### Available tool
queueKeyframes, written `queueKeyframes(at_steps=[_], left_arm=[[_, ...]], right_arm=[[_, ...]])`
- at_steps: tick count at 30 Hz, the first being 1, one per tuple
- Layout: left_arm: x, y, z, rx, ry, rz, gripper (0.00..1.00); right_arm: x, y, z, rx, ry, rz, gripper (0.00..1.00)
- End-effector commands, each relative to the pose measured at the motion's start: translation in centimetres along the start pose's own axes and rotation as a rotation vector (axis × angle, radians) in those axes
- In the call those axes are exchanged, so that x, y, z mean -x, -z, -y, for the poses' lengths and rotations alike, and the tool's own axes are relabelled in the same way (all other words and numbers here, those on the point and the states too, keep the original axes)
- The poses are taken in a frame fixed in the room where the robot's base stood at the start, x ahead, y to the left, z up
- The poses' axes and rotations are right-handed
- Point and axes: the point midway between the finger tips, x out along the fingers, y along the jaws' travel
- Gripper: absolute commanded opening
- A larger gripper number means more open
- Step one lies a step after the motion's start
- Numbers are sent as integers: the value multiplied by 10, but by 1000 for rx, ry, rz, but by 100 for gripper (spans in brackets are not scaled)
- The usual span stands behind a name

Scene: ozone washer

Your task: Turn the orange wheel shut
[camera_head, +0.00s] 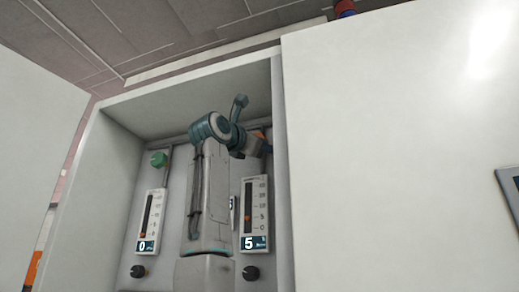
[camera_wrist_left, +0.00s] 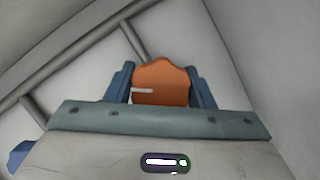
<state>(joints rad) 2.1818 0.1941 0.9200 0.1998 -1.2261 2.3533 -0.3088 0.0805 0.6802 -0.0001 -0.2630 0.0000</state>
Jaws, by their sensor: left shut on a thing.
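The orange wheel (camera_wrist_left: 162,84) is in the middle of the left wrist view, between the two blue fingers of my left gripper (camera_wrist_left: 160,88). The fingers are shut on its sides. In the head view only a small part of the orange wheel (camera_head: 262,135) shows, at the upper right inside the cabinet. There my left gripper (camera_head: 257,146) is at the wheel, and my arm rises in front of the panel and hides much of it. My right gripper is in neither view.
A green wheel (camera_head: 158,159) is on the left pipe. A left gauge (camera_head: 150,222) reads 0 and a right gauge (camera_head: 254,215) reads 5. Dark knobs (camera_head: 137,271) (camera_head: 251,273) sit below them. The cabinet side walls are close to my arm. An open door (camera_head: 35,150) stands at left.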

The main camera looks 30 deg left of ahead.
Motion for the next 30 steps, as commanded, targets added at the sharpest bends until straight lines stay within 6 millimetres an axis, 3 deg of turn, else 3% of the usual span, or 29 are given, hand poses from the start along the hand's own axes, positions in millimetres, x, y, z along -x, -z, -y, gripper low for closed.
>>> queueKeyframes(at_steps=[15, 30], left_arm=[[-1, 1, 1, 362, -149, -3, 26], [-1, 2, 1, 466, -190, -5, 26]], right_arm=[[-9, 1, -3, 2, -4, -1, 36], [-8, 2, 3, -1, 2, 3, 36]])
